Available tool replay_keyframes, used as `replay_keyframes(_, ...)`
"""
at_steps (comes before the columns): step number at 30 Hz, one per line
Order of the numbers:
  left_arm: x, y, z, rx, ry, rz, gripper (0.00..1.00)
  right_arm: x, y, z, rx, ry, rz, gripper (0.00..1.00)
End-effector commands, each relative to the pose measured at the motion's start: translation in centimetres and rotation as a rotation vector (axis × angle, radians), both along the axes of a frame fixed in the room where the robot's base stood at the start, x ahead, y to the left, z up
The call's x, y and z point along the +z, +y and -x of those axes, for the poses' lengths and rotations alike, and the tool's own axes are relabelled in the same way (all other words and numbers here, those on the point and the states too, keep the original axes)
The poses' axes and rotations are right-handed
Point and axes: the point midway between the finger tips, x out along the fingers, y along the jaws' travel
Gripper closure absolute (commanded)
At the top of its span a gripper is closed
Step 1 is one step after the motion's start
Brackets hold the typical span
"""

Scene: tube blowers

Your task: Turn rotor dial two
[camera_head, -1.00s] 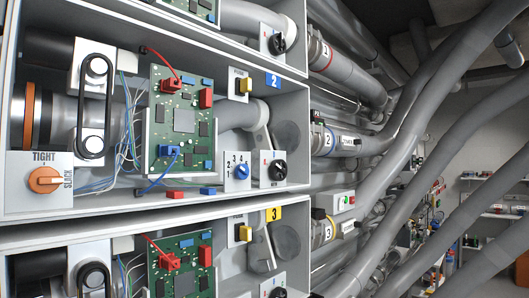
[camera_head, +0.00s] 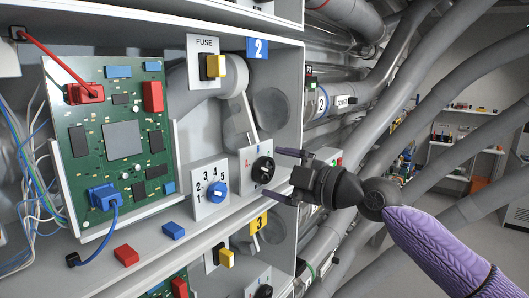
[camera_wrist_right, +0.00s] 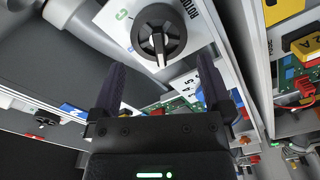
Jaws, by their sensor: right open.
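The rotor dial (camera_head: 263,169) of the bay marked with a blue 2 is a round black knob on a white lettered plate. In the right wrist view the dial (camera_wrist_right: 158,35) faces the camera at the top, with a plate reading ROTOR. My right gripper (camera_head: 275,174) is open and empty, just to the right of the dial, its two fingers one above the other. In the wrist view its fingers (camera_wrist_right: 163,70) point toward the dial from below, apart from each other. Whether they touch the dial cannot be told. My left gripper is not in view.
A blue numbered knob (camera_head: 218,189) sits left of the dial. A yellow fuse switch (camera_head: 215,66) is above it. A green circuit board (camera_head: 110,140) stands at the left. Red (camera_head: 126,255) and blue (camera_head: 173,230) blocks lie on the shelf edge. Grey pipes (camera_head: 400,90) run at the right.

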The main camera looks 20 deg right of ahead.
Motion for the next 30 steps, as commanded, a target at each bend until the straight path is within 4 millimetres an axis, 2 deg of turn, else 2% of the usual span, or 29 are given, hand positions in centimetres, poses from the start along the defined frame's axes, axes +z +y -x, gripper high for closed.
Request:
replay_keyframes(1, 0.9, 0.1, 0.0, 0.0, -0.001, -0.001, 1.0, 0.4, 0.6, -0.7, 0.001, 0.001, -0.001, 0.0)
replay_keyframes(6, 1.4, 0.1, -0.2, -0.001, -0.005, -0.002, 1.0, 0.1, 1.6, -2.1, -0.001, 0.001, 0.0, 0.0)
replay_keyframes(15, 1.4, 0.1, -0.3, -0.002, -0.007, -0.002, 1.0, -0.2, 1.8, -2.4, -0.001, 0.001, 0.001, 0.0)
replay_keyframes(27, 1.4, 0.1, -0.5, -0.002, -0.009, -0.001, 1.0, -0.2, 1.8, -2.3, -0.001, 0.002, 0.0, 0.82)
replay_keyframes(30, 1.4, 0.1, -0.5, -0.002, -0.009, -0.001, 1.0, -0.2, 1.8, -2.4, -0.001, 0.004, -0.002, 0.83)
